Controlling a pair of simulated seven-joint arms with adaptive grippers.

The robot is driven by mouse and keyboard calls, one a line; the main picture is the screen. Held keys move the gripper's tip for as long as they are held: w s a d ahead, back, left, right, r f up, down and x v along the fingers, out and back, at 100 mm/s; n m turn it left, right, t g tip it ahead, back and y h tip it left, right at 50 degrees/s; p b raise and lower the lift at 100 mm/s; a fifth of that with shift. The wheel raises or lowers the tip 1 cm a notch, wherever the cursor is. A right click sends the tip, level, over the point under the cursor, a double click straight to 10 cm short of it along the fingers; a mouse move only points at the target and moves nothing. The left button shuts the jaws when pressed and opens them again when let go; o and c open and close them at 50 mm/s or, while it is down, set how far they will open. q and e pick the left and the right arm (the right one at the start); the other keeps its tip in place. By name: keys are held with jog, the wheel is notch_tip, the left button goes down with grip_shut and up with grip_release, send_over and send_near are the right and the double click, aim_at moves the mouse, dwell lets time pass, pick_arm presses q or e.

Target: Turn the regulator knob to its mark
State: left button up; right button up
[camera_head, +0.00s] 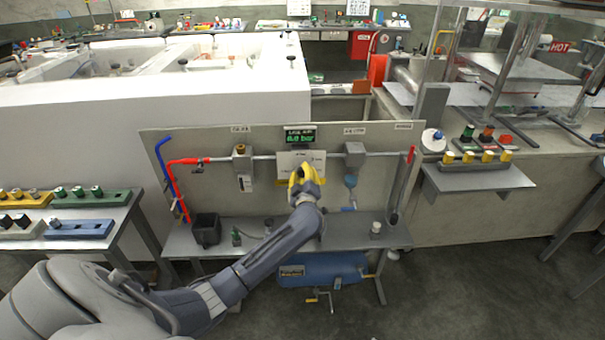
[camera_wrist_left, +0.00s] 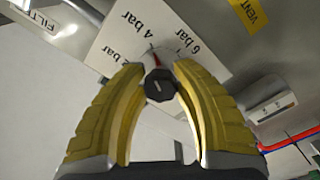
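The regulator knob (camera_wrist_left: 160,86) is dark and faceted, in front of a white scale plate (camera_wrist_left: 112,52) lettered 2, 4 and 6 bar, tilted in the left wrist view. A small red pointer shows just beyond the knob, toward the 4 bar side. My left gripper (camera_wrist_left: 158,70) has yellow fingers apart, one on each side of the knob; I cannot tell whether they touch it. In the head view the left gripper (camera_head: 304,175) is at the plate (camera_head: 288,160) and hides the knob. A green display (camera_head: 300,136) above shows a bar reading, too small to be sure of. My right gripper is out of view.
The panel (camera_head: 220,190) carries a pipe, a red valve (camera_head: 197,162), a filter unit (camera_head: 243,165) and a grey unit (camera_head: 355,155). A black bin (camera_head: 206,229) stands on the bench (camera_head: 350,235) below. A blue tank (camera_head: 322,269) is underneath. Side tables hold small parts.

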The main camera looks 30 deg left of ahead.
pick_arm(q)
jog(key=o, duration=0.5)
jog(key=shift+o, duration=0.2)
jog(key=v, duration=1.2)
